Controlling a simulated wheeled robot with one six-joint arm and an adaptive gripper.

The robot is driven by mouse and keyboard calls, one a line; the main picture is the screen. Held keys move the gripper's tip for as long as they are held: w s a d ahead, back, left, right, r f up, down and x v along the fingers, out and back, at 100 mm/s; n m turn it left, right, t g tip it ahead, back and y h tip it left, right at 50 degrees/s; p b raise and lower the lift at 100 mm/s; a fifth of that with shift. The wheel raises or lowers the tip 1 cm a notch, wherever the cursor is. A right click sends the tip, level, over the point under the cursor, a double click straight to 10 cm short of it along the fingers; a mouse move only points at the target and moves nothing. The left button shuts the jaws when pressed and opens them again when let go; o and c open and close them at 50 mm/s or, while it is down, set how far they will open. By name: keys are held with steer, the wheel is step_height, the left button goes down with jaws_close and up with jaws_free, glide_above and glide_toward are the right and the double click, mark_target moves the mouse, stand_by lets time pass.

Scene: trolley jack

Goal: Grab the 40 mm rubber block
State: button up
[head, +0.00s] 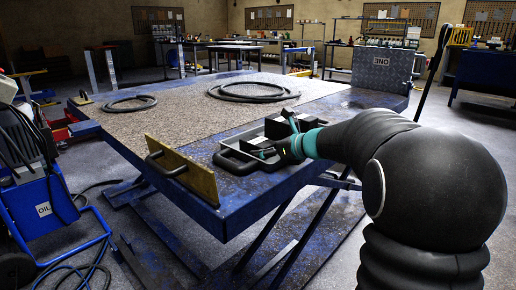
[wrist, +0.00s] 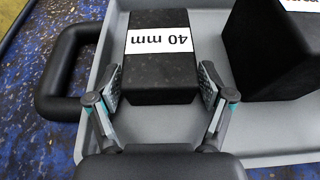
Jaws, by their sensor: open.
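The 40 mm rubber block (wrist: 162,78) is black with a white "40 mm" label on top. It lies in a grey tray (wrist: 270,158) with a black handle (wrist: 65,72). My gripper (wrist: 160,84) is open, with one finger at the left and one at the right of the block's near part. A gap shows at the right finger; I cannot tell if the left finger touches. In the head view my gripper (head: 272,152) reaches into the tray, and the block cannot be made out there.
A larger black block (wrist: 275,55) stands in the tray to the right, close to my right finger. The tray sits on a blue lift table (head: 225,210). Black hose rings (head: 252,92) lie farther back.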

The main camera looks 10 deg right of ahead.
steer(key=c, duration=1.1)
steer(key=shift+c, duration=0.5)
steer(key=shift+r, duration=0.2)
